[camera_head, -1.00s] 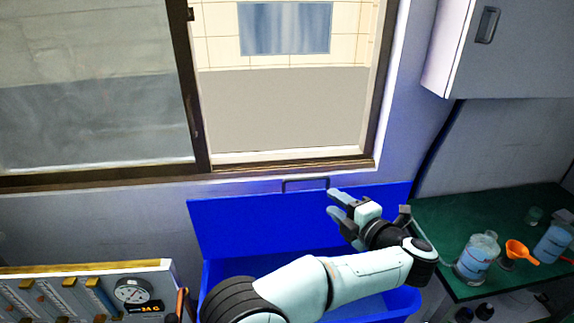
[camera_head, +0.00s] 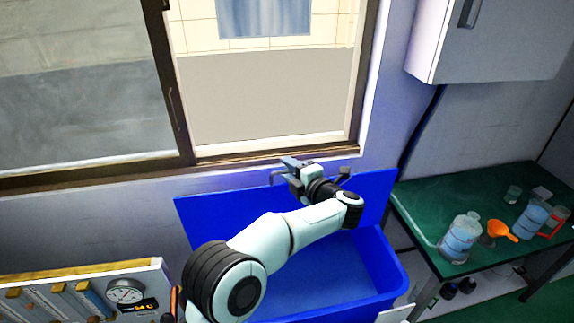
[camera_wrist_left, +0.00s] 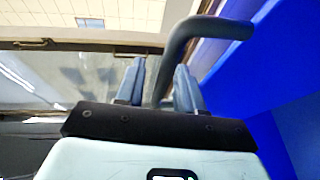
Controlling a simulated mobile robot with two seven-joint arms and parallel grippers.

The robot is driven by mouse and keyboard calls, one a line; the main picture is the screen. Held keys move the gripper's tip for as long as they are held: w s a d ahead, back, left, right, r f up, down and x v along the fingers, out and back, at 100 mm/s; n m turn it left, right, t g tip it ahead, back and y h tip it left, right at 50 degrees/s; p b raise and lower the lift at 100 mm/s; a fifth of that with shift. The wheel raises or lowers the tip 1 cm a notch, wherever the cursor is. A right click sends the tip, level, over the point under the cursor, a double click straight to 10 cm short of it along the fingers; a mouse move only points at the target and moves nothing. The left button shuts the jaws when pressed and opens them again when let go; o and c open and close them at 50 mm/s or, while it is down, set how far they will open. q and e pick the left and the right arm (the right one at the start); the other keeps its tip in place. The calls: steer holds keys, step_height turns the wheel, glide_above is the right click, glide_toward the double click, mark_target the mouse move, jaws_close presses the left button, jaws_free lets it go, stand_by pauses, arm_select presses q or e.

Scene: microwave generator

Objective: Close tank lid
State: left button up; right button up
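The blue tank (camera_head: 392,262) stands below the window, with its blue lid (camera_head: 225,212) raised upright at the back, so the tank's inside shows. The lid's dark handle (camera_head: 273,179) is at the lid's top edge, partly hidden by my left gripper. My left gripper (camera_head: 283,168) is at the top of the lid. In the left wrist view, the handle (camera_wrist_left: 205,25) rises between the two parted fingers of the left gripper (camera_wrist_left: 160,85). I cannot tell whether the fingers touch it. My right gripper is not in view.
A green table (camera_head: 425,205) on the right holds bottles (camera_head: 461,238), an orange funnel (camera_head: 502,231) and a small glass. A panel with a gauge (camera_head: 125,291) is at lower left. A window frame (camera_head: 275,153) lies behind the lid, and a white cabinet (camera_head: 485,40) hangs at upper right.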

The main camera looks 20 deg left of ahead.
arm_select(q)
steer(key=shift+x, duration=0.85)
steer(key=shift+d, duration=0.1)
jaws_close()
steer(key=shift+f, duration=0.1)
